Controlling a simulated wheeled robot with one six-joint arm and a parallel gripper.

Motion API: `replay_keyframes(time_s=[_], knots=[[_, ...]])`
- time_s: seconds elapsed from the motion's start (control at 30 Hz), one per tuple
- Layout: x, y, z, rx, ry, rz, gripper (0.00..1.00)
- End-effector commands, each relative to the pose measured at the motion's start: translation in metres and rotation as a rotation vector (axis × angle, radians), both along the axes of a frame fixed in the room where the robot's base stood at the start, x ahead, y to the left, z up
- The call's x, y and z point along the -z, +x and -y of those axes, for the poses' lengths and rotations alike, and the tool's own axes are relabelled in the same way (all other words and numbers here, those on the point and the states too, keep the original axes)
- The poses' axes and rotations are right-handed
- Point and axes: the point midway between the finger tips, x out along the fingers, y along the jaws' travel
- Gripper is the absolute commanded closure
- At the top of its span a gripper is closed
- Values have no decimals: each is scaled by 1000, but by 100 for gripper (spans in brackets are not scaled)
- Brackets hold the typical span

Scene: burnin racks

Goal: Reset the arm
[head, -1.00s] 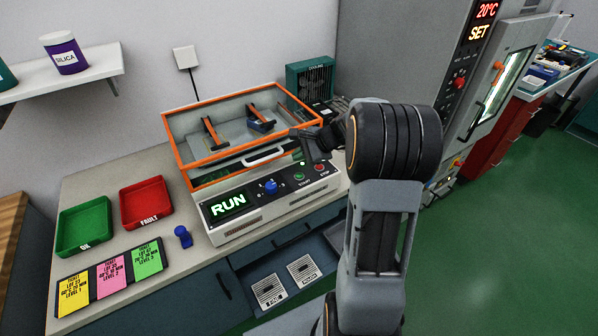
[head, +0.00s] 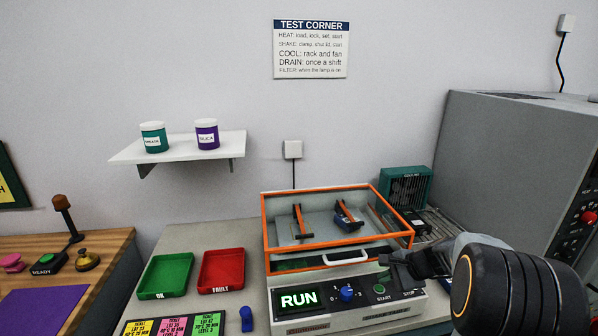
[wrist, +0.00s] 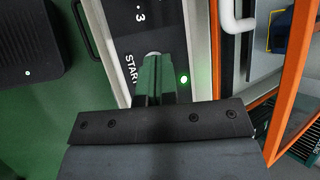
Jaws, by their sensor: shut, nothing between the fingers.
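My gripper (head: 396,268) is at the right in the head view, in front of the orange-framed shaker box and just above the right part of its control panel. It is shut and empty. In the wrist view the shut fingers (wrist: 153,85) lie over the panel beside the START label, next to a lit green lamp (wrist: 183,79). The START button is mostly hidden behind the fingers in the wrist view. The shaker (head: 268,220) shows RUN on its green display (head: 298,299), beside a blue knob (head: 347,293). Whether the fingers touch the panel I cannot tell.
A green OK tray (head: 150,278) and a red FAULT tray (head: 221,252) stand left of the shaker. Ticket cards (head: 160,328) and a blue object (head: 246,318) lie in front. A teal fan (head: 405,188) and a large grey cabinet (head: 500,150) stand to the right.

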Motion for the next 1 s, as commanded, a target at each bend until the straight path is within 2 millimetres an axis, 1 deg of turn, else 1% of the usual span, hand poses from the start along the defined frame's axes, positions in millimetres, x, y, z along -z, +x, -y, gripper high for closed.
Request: replay_keyframes(time_s=[0.03, 0.07, 0.1, 0.17, 0.2, 0.27, 0.3, 0.4, 0.5, 0.6, 0.7, 0.87, 1.0], knots=[[7, -17, -2, -69, -56, -19, 100], [8, -27, -5, -123, -98, -24, 100], [7, -43, -11, -209, -163, -27, 100], [4, -67, -23, -353, -268, -24, 100], [0, -82, -31, -447, -334, -19, 100], [-7, -103, -41, -583, -432, -6, 100], [-11, -117, -47, -672, -497, 5, 100], [-23, -147, -62, -874, -654, 44, 100], [-34, -170, -72, -1021, -783, 92, 100], [-44, -185, -82, -1106, -874, 141, 100], [-54, -193, -92, -1142, -923, 195, 100], [-68, -195, -105, -1160, -957, 268, 100], [-69, -195, -109, -1170, -958, 280, 100]])
